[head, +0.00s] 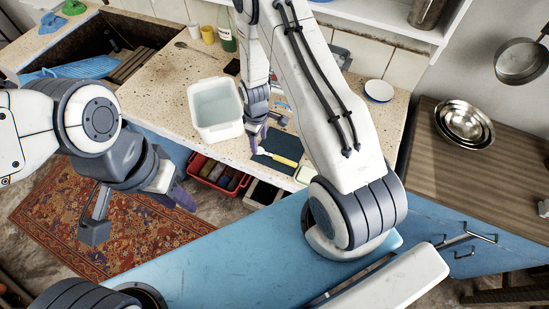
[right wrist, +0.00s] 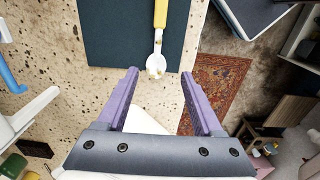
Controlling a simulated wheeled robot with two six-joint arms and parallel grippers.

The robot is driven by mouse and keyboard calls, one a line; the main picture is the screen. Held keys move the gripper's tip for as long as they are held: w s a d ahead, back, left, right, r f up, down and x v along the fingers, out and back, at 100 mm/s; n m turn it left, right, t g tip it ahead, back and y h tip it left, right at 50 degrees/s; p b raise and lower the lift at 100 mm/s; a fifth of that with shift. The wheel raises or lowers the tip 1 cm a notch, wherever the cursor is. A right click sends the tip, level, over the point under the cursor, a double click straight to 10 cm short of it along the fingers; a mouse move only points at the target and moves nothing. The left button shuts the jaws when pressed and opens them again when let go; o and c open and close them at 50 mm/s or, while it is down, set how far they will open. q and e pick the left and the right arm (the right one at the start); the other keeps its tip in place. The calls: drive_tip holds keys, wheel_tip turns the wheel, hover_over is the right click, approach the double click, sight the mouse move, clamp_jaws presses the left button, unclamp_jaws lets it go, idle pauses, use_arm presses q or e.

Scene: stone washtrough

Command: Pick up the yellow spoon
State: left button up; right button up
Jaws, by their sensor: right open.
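The yellow spoon (head: 284,160) lies on a dark mat (head: 287,143) on the speckled counter, its pale end toward my right gripper. The right wrist view shows its yellow handle (right wrist: 160,12) at the top and its pale bowl below, over the mat's edge. My right gripper (head: 259,138) is open and empty above the counter, just left of the mat. In the right wrist view its purple fingers (right wrist: 160,73) are apart, the bowl appearing between their tips. My left gripper (head: 180,196) hangs over the rug side, away from the counter; its jaw gap is not clear.
A white tub (head: 216,129) stands left of my right gripper. A green bottle (head: 227,40), a yellow cup (head: 207,34) and another spoon (head: 193,49) are farther back. A bowl stack (head: 464,124) sits on the wooden top at right. A red crate (head: 203,177) is below the counter.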

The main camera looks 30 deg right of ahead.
sight(261, 151)
drive_tip(key=f+p, duration=0.1)
drive_tip(key=f, duration=0.1)
drive_tip(key=f+p, duration=0.1)
drive_tip(key=shift+w+d+f, duration=0.1)
drive_tip(key=shift+d+f, duration=0.1)
drive_tip(key=shift+f, duration=0.85)
drive_tip(key=shift+c, duration=0.3)
clamp_jaws()
drive_tip(key=shift+r, duration=0.15)
